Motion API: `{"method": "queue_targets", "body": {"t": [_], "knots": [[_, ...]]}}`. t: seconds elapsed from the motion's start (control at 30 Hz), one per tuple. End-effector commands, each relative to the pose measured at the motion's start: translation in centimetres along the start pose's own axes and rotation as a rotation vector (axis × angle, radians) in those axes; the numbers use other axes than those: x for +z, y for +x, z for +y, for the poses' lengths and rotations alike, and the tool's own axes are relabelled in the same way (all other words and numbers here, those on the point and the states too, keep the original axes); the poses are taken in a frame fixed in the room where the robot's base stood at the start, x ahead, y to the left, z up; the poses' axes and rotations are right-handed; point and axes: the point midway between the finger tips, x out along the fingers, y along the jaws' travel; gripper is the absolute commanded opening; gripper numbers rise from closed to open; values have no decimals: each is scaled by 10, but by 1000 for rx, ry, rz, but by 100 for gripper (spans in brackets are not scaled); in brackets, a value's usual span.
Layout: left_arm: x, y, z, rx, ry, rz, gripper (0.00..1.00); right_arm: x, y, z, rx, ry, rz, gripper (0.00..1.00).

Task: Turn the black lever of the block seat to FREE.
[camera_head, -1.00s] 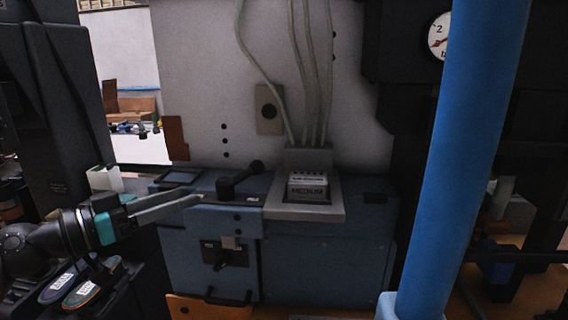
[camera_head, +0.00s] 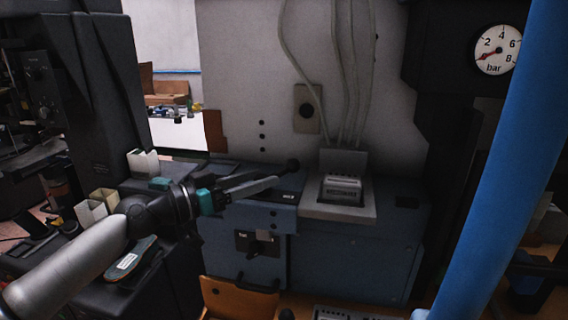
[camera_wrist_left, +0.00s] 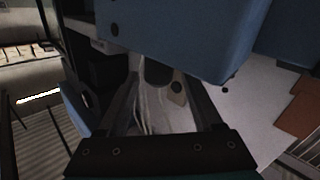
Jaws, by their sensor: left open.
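The block seat (camera_head: 366,203) is a grey frame on top of the blue press body, holding a pale block (camera_head: 341,190). Left of it, the round end of a black lever (camera_head: 292,164) shows in the head view, pointing up and right; its hub is hidden behind my left gripper (camera_head: 274,179). That gripper reaches in from the left, open, its fingers over the press top close to the lever. I cannot tell whether they touch it. In the wrist view the open fingers (camera_wrist_left: 160,105) have no clear object between them. No FREE label is readable. My right gripper is out of view.
A small plate with a dark handle (camera_head: 262,238) is on the press front. A blue column (camera_head: 500,180) crosses the right side. Hoses (camera_head: 345,80) drop behind the seat.

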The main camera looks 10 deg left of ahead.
Motion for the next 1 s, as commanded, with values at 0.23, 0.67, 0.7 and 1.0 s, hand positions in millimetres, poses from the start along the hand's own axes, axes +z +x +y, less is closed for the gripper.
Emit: {"method": "queue_targets", "body": {"t": [0.23,0.67,0.7,1.0], "knots": [[-4,39,1,2,0,2,67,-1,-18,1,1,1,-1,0],[0,66,0,0,1,0,67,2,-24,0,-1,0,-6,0],[0,66,0,0,1,0,67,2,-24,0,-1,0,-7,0],[0,65,0,0,1,0,48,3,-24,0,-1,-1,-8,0]]}}
